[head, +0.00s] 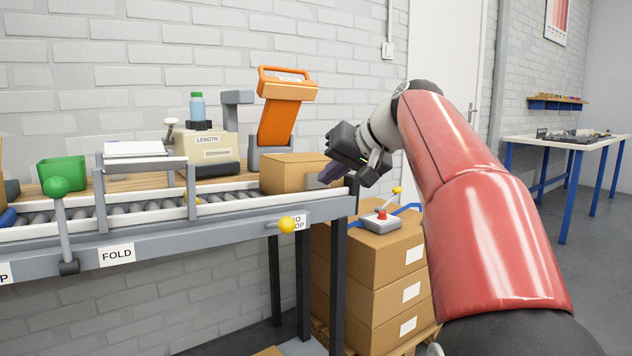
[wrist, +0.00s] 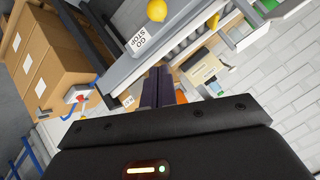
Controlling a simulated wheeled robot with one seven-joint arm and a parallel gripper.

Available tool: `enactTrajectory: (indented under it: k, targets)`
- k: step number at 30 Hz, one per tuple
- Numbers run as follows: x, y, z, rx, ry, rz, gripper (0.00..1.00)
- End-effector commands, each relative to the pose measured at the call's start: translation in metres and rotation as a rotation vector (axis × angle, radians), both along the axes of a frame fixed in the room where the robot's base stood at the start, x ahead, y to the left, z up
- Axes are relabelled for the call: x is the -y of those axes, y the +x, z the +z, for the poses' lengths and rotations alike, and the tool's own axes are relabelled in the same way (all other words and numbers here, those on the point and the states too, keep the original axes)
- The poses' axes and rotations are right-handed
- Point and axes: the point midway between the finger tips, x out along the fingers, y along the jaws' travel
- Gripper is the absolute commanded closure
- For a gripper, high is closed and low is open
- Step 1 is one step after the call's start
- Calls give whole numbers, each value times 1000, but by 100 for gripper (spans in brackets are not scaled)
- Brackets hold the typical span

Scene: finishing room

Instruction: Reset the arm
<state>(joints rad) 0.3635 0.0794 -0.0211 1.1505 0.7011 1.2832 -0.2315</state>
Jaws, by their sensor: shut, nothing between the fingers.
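My red arm reaches in from the right in the head view. My gripper (head: 332,175) is in front of the right end of the roller conveyor, beside a closed cardboard box (head: 290,172) on the rollers. Whether it touches the box cannot be told. In the wrist view my gripper (wrist: 158,72) shows its two dark fingers together, with nothing between them.
The conveyor rail (head: 150,238) carries a green-knobbed lever (head: 57,188) and a yellow-knobbed lever (head: 287,225). Stacked cartons (head: 375,280) with a red-button control box (head: 381,222) stand below my gripper. A blue-legged table (head: 570,141) is far right, past open floor.

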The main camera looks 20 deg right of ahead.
Motion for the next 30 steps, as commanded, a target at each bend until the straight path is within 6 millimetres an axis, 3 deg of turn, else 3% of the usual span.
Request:
enactTrajectory:
  k: [22,26,30]
  targets:
    - [1,-15,5,-10,-5,-3,100]
    - [-16,-39,-12,-60,-34,-20,100]
    - [-40,-87,-53,-143,-108,-45,100]
